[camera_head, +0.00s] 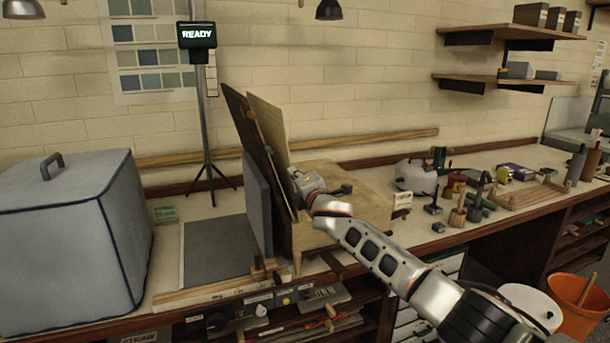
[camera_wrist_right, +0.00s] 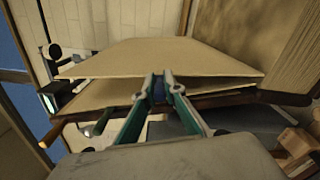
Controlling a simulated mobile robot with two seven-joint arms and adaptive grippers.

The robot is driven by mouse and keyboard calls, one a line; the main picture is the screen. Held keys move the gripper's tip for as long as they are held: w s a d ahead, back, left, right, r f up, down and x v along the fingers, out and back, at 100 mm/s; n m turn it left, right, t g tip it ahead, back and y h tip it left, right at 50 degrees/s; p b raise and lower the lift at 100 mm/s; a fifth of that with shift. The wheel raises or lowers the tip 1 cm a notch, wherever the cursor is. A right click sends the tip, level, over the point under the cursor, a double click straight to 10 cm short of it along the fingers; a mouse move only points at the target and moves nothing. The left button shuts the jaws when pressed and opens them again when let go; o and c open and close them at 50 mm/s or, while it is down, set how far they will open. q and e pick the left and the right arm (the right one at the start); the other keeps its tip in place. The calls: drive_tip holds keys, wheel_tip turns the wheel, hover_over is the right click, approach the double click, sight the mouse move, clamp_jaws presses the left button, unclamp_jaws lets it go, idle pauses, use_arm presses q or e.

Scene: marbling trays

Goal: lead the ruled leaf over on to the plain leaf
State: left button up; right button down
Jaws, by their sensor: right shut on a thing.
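A pale tan leaf (camera_head: 268,125) stands steeply tilted in the head view, beside a dark brown board (camera_head: 243,125) leaning the same way. I cannot clearly see which leaf is ruled and which plain. In the right wrist view, a broad tan leaf (camera_wrist_right: 160,58) lies above a second tan leaf (camera_wrist_right: 95,97) with a dark edge, with a narrow gap between them. My right gripper (camera_wrist_right: 158,88) has its fingers shut on a small dark blue piece at the leaf edge. It shows in the head view (camera_head: 298,176) beside the leaves, fingertips partly hidden. My left gripper is out of view.
A grey flat bed (camera_head: 215,262) lies left of the leaves, with an upright grey panel (camera_head: 258,205) at its right side. A wooden box (camera_head: 355,215) stands right of them. A large grey-blue covered box (camera_head: 65,240) fills the left. A stand carries a READY sign (camera_head: 197,34).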

drive_tip(key=shift+s+a+f+n, duration=0.1)
drive_tip(key=shift+s+a+n, duration=0.1)
drive_tip(key=shift+a, duration=0.15)
drive_tip(key=shift+s+a+n, duration=0.1)
drive_tip(key=shift+a+n, duration=0.1)
drive_tip(key=shift+a, duration=0.15)
drive_tip(key=c, duration=2.1)
unclamp_jaws()
drive_tip(key=shift+w, duration=0.1)
drive_tip(key=shift+s+d, duration=0.15)
drive_tip(key=shift+s, duration=0.05)
drive_tip(key=shift+v, duration=5.75)
